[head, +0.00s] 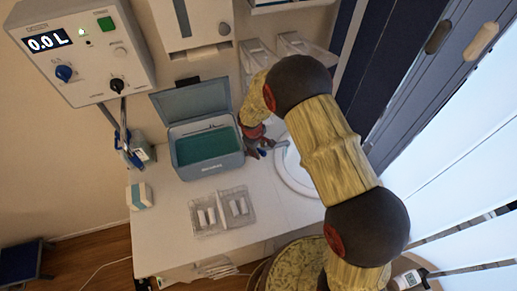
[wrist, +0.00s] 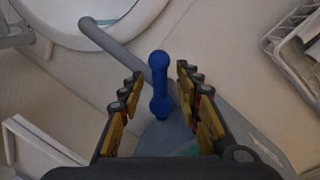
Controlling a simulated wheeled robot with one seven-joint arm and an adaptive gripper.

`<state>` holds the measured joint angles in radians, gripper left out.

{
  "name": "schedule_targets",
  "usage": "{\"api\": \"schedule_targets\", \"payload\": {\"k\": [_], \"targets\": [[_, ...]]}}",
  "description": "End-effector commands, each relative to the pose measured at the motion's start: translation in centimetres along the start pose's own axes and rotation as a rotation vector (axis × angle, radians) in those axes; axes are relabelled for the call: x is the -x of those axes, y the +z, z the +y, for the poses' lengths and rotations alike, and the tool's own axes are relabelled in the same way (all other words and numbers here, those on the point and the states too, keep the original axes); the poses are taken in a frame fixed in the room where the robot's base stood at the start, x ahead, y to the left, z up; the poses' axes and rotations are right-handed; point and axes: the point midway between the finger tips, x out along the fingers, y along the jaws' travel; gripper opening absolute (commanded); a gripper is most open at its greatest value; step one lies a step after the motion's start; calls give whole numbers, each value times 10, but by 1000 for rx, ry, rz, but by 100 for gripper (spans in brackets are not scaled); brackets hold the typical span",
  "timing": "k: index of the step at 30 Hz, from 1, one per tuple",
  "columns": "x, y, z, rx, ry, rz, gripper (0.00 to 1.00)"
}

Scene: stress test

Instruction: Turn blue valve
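The blue valve handle (wrist: 159,88) sits at the end of a grey spout pipe (wrist: 128,52) in the wrist view. It is long, with a rounded knob at its far end. My gripper (wrist: 158,85) is open, with one finger on each side of the handle and a visible gap on both sides. In the head view, my gripper (head: 256,148) is low over the counter, just left of the sink. Only a small bit of the blue handle (head: 262,152) shows there, partly hidden by the fingers.
An open grey-blue box (head: 186,178) stands close to the left of my gripper. A white round basin (head: 284,180) is at its right. A clear tray with white vials (head: 222,227) lies in front. A control box (head: 75,45) with dials hangs at the upper left.

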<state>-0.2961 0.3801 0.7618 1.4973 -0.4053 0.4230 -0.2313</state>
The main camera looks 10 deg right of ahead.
Motion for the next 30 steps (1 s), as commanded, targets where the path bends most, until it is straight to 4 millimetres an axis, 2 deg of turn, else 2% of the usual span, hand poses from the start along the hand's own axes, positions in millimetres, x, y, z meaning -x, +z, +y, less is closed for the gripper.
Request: {"api": "schedule_targets", "payload": {"k": [8, 26, 30], "targets": [[-2, 0, 0, 0, 0, 1, 34], [-2, 0, 0, -1, 0, 1, 1], [-2, 0, 0, -1, 0, 1, 0]]}}
